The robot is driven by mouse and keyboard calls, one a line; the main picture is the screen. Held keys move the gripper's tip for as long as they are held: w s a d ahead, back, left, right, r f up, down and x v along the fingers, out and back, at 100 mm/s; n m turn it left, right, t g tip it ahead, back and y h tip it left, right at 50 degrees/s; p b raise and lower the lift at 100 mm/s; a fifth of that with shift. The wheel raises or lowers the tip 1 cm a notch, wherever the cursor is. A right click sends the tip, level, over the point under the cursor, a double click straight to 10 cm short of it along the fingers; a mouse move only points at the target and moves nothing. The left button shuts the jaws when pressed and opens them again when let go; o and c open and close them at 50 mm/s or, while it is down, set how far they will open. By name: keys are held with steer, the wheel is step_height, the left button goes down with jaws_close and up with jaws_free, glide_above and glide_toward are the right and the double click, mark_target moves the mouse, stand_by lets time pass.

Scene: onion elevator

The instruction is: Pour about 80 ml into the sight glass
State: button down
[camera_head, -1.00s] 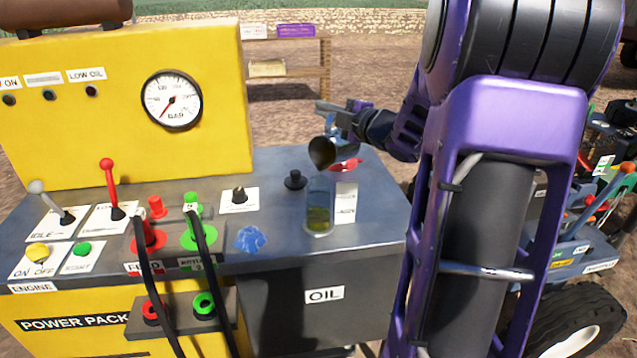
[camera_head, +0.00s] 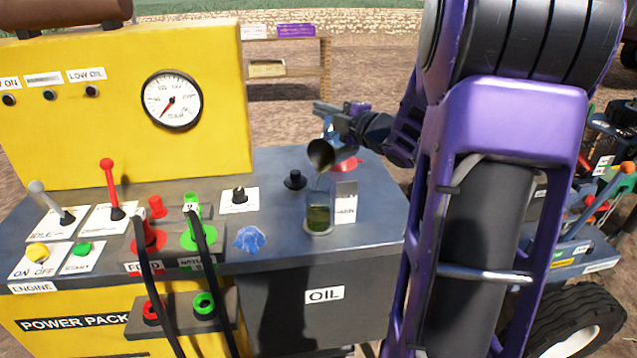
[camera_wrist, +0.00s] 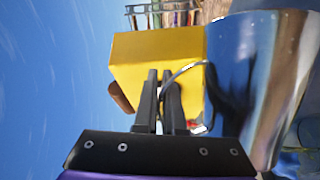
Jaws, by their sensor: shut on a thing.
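The sight glass (camera_head: 318,213) is a clear upright cylinder on the dark bench top, with dark olive liquid inside. A metal jug (camera_head: 321,154) is tilted above it, its dark mouth toward the head camera. A thin stream appears to run from its lip down toward the glass. My gripper (camera_head: 343,122) is shut on the jug, behind and to the right of its mouth. In the wrist view the jug's shiny side (camera_wrist: 268,85) fills the right, beside the dark fingers (camera_wrist: 160,98). The jug's contents are hidden.
A scale card (camera_head: 345,203) stands right beside the glass. A red item (camera_head: 347,164) lies behind the jug. A black knob (camera_head: 295,180) and a blue cap (camera_head: 249,238) are to the left. The yellow panel (camera_head: 110,120) rises at the back left.

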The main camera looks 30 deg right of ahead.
steer(key=shift+s+a+r+n, duration=0.3)
steer(key=shift+a+n, duration=0.1)
steer(key=shift+n, duration=0.1)
stand_by(0.4)
steer(key=shift+w+d+f, duration=0.1)
steer(key=shift+w+d, duration=0.05)
steer(key=shift+d, duration=0.1)
steer(key=d+m+p, duration=0.1)
steer(key=w+d+m+g+p, duration=0.1)
steer(key=m, duration=0.1)
steer(key=shift+w+d+p, duration=0.2)
steer(key=shift+w+p, duration=0.1)
steer(key=shift+p, duration=0.1)
steer(key=shift+f, duration=0.3)
steer(key=shift+d, duration=0.1)
steer(key=shift+w+d+f+m+p, duration=0.25)
steer(key=shift+m+p, duration=0.35)
steer(key=shift+p, duration=0.55)
steer(key=shift+w+d+f+m+g+p, duration=0.15)
steer(key=shift+d+f+m+g+p, duration=0.2)
steer(key=shift+p, duration=0.3)
steer(key=shift+w+d+f+m+g+p, duration=0.15)
steer(key=shift+f+p, duration=0.25)
steer(key=shift+p, duration=0.2)
steer(key=shift+f+y, duration=0.3)
steer(key=shift+f, duration=0.1)
